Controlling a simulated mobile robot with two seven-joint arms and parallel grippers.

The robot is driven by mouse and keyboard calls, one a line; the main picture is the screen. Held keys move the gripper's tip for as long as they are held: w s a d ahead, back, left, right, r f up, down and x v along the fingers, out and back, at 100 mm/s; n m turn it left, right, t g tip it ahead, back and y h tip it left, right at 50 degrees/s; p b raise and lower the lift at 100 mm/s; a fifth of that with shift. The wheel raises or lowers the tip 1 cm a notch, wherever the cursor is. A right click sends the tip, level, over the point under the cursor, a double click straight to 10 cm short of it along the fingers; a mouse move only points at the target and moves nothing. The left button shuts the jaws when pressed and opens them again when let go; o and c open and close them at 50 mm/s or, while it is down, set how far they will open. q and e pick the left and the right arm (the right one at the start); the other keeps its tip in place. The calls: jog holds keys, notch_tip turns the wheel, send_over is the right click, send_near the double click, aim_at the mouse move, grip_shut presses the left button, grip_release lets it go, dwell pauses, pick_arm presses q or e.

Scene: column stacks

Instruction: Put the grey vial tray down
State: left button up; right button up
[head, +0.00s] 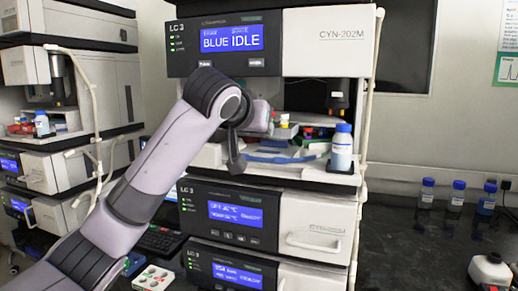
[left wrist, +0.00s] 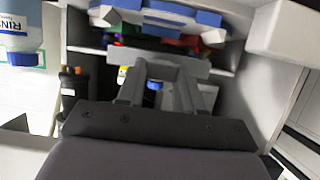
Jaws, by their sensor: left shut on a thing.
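The grey vial tray (head: 286,131) is inside the open bay of the middle stack, with red, yellow and green vial caps showing above it. In the left wrist view the tray (left wrist: 188,67) lies across my fingertips, with coloured caps behind it. My left gripper (left wrist: 158,76) is shut on the tray's near edge. In the head view my own wrist hides most of the fingers. A blue rack (head: 275,157) is at the floor of the bay; it also shows in the left wrist view (left wrist: 182,16). I cannot tell whether the tray touches anything beneath it. My right gripper is in neither view.
A white bottle with a blue cap (head: 342,150) stands at the bay's right front; it shows at the left wrist view's edge (left wrist: 18,42). A dark cylinder (head: 337,95) hangs above it. Several blue-capped bottles (head: 456,196) stand on the dark bench (head: 415,245).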

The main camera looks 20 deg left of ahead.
pick_arm(q)
jog(key=shift+f, duration=2.1)
jog(key=o, duration=1.1)
jog(key=shift+f, duration=0.15)
jog(key=shift+c, duration=0.2)
